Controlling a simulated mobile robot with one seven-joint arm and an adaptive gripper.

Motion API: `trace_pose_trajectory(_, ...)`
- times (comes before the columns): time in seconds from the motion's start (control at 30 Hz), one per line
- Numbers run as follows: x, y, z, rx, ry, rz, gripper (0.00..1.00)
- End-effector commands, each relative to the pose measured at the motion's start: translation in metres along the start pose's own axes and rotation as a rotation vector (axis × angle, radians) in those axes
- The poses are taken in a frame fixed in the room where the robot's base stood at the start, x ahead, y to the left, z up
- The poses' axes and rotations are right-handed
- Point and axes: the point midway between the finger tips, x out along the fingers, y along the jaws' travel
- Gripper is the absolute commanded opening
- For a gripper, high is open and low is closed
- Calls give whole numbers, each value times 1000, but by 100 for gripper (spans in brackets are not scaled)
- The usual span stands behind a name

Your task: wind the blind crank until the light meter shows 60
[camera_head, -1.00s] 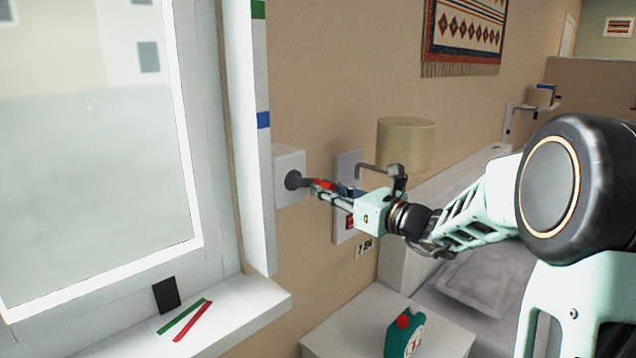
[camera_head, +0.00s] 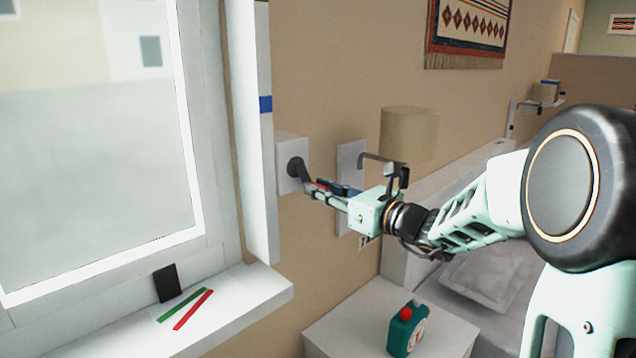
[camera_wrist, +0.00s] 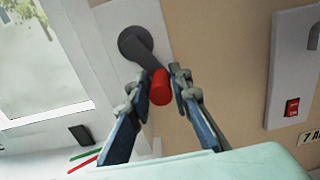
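The blind crank has a dark hub (camera_head: 295,166) on a white box (camera_head: 284,180) beside the window. Its arm slants down to the right, ending in a red handle (camera_wrist: 159,88). My gripper (camera_head: 320,190) has its fingers on both sides of the handle, seemingly closed on it; the wrist view also shows the fingertips (camera_wrist: 160,82) against it. A dark flat piece (camera_head: 166,284) leans on the window frame above the sill; I cannot tell whether it is the light meter, and no reading shows. The window pane (camera_head: 95,150) looks pale and hazy in the head view.
Green (camera_head: 182,304) and red (camera_head: 193,310) strips lie on the windowsill (camera_head: 250,292). A wall panel (camera_wrist: 291,60) with a red switch (camera_wrist: 291,107) is right of the crank. A lamp shade (camera_head: 408,133) is behind my gripper.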

Motion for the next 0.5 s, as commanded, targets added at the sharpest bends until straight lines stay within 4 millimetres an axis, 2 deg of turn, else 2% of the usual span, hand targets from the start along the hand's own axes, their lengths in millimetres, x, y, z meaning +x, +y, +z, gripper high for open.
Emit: trace_pose_trajectory(0.5,-1,6,-5,-2,0,-5,14)
